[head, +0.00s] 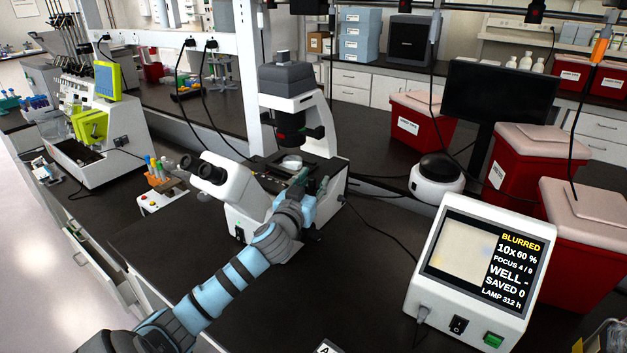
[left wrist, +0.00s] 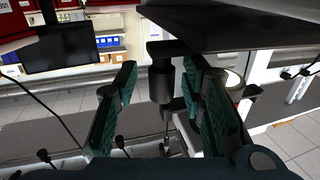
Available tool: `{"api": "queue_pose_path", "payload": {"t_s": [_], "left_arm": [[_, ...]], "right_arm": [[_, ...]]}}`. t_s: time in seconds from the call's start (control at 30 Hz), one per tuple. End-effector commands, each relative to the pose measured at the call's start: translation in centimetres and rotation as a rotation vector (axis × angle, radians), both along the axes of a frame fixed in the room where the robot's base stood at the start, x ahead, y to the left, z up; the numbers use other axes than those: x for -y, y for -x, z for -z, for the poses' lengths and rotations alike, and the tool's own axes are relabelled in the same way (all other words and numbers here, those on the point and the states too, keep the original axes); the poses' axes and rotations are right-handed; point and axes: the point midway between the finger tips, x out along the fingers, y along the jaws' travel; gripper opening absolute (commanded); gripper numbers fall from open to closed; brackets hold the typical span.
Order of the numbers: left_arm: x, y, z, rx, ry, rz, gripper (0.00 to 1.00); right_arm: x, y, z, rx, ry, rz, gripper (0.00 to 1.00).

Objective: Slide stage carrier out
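The microscope (head: 290,95) stands on the dark bench, with its black stage (head: 262,168) under the objective. A small clear round dish (head: 291,161) sits on the stage; I cannot make out the carrier's outline under it. My left gripper (head: 309,186) is at the right front side of the stage, partly hidden by its own wrist. In the left wrist view, its green fingers (left wrist: 160,88) are apart, with a dark vertical knob (left wrist: 161,84) showing between them, below a dark plate edge (left wrist: 235,25). I see no contact with the knob. My right gripper is out of view.
A display box (head: 475,265) reading "BLURRED" stands at the right front. A small white device (head: 436,180) and red bins (head: 525,165) stand beyond. The bench front of the microscope is mostly clear.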

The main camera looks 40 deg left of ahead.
Motion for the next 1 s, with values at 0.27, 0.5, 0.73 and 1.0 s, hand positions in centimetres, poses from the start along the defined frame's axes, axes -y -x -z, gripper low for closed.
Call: {"api": "queue_pose_path", "payload": {"t_s": [0.27,0.5,0.73,1.0], "left_arm": [[-0.1,-0.5,0.0,0.0,-0.001,0.001,0.37],[-0.1,-0.5,0.0,0.0,-0.001,0.001,0.07],[-0.1,-0.5,0.1,-0.001,0.0,0.002,0.0],[1.8,-0.7,0.2,0.0,0.005,0.003,0.0]], "right_arm": [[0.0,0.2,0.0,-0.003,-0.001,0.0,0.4],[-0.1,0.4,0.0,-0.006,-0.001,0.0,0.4],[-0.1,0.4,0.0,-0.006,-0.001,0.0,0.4],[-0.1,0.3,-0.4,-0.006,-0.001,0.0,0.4]]}}
